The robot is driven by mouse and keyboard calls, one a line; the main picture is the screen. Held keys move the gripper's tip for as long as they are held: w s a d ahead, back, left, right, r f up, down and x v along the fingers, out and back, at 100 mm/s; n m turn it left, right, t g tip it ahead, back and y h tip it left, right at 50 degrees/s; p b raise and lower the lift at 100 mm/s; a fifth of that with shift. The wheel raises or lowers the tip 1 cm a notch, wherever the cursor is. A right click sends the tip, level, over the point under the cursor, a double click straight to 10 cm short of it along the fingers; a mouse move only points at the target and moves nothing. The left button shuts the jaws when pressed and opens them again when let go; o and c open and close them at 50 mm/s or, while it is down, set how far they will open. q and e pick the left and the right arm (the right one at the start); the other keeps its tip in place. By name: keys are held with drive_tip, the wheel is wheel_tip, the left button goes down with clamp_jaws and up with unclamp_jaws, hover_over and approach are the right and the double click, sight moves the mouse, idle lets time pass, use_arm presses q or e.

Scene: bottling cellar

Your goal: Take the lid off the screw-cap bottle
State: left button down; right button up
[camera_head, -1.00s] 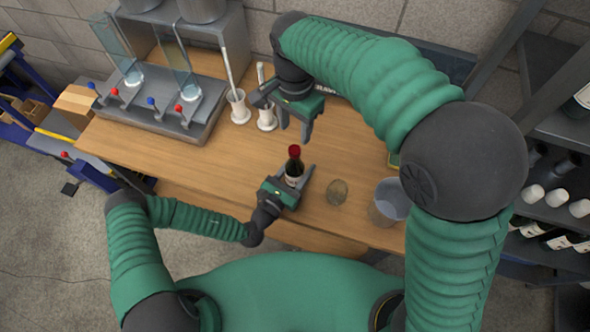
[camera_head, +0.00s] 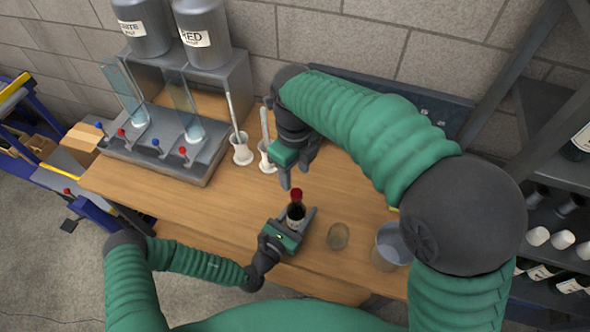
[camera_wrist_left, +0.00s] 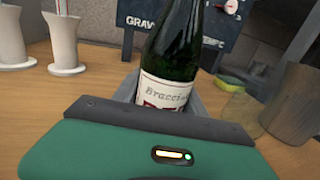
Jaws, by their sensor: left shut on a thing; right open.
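The dark screw-cap bottle (camera_head: 297,213) stands upright near the table's front edge, with a red lid (camera_head: 296,193) on its top. My left gripper (camera_head: 299,224) is shut around the bottle's body. In the left wrist view the green glass bottle (camera_wrist_left: 176,50) rises beyond the gripper, with a white label partly hidden by it; the lid is above the picture. My right gripper (camera_head: 295,177) is open and empty. In the head view its fingers point down and appear just above and behind the lid; I cannot tell the exact gap.
A clear glass (camera_head: 338,236) and a grey bucket (camera_head: 390,246) stand right of the bottle. White stands (camera_head: 242,153) with tall tubes are behind. A filling machine (camera_head: 178,150) occupies the back left. A sponge (camera_wrist_left: 232,88) lies behind the glass. The table's left middle is clear.

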sight(296, 191)
wheel_tip(296, 191, down, 8)
clamp_jaws()
drive_tip(key=n, duration=0.4)
drive_tip(key=shift+s, duration=0.15)
drive_tip(key=n, duration=1)
drive_tip(key=shift+s+r, duration=0.1)
drive_tip(key=n, duration=0.6)
drive_tip(key=shift+d+n, duration=0.15)
drive_tip(key=shift+n, duration=0.15)
drive_tip(key=n, duration=0.6)
drive_tip(key=shift+d, duration=0.1)
drive_tip(key=n, duration=0.7)
drive_tip(key=shift+w, duration=0.2)
drive_tip(key=n, duration=0.6)
drive_tip(key=shift+w+d+n, duration=0.1)
drive_tip(key=shift+n, duration=0.3)
drive_tip(key=n, duration=0.6)
drive_tip(key=shift+w+r, duration=0.1)
drive_tip(key=n, duration=0.3)
drive_tip(key=shift+n, duration=0.3)
drive_tip(key=n, duration=0.4)
drive_tip(key=shift+a, duration=0.25)
